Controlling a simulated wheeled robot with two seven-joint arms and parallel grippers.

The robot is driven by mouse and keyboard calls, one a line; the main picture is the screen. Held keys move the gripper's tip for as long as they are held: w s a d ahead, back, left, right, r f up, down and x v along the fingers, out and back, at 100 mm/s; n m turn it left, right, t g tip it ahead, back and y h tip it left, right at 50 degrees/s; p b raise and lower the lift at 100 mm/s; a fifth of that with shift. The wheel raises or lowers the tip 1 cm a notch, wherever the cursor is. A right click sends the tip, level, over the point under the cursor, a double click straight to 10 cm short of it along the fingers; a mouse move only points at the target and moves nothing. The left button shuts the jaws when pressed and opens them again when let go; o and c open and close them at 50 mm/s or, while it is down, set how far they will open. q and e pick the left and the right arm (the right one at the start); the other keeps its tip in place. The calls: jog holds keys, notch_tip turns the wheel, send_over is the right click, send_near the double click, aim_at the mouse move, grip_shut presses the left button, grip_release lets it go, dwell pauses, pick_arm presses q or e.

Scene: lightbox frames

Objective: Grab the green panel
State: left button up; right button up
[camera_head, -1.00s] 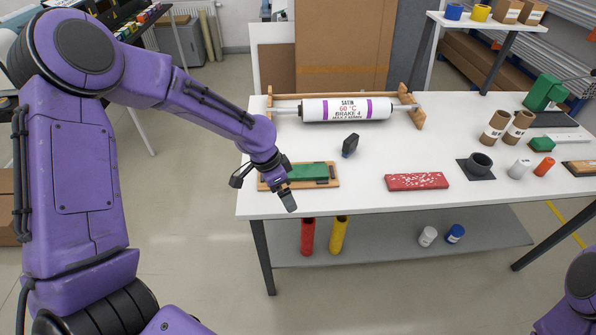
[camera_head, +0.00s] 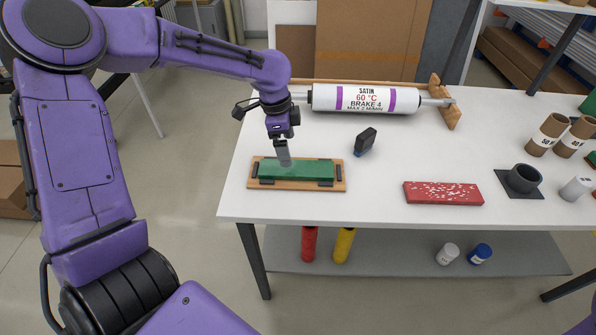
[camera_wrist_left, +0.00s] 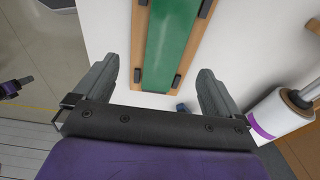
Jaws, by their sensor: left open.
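The green panel (camera_head: 296,169) lies flat on a wooden board (camera_head: 340,184) with dark corner blocks, at the left front of the white table. My left gripper (camera_head: 284,160) hangs above the left half of the panel, pointing down. In the left wrist view my left gripper (camera_wrist_left: 163,95) is open and empty, its two fingers wide apart. The green panel (camera_wrist_left: 172,45) shows there ahead of the fingers, running lengthwise between them. I cannot tell the exact height of the fingertips above it. My right gripper is not in view.
A white roll (camera_head: 365,99) on a wooden stand is behind the panel. A small dark block (camera_head: 366,140) stands right of the board. A red speckled panel (camera_head: 443,193) lies further right. The white table (camera_head: 375,182) is clear between the two panels.

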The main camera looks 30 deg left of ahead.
aim_at(296, 168)
pick_arm(q)
jog(key=f, duration=0.2)
jog(key=w+f, duration=0.1)
jog(key=f, duration=0.2)
jog(key=d+f+p, duration=0.1)
jog(key=f, duration=0.2)
jog(key=shift+w+d, duration=0.1)
jog(key=shift+w, duration=0.25)
jog(key=shift+w+f, duration=0.2)
jog(key=shift+f, duration=0.2)
jog(key=shift+r, duration=0.1)
jog(key=c, duration=1.3)
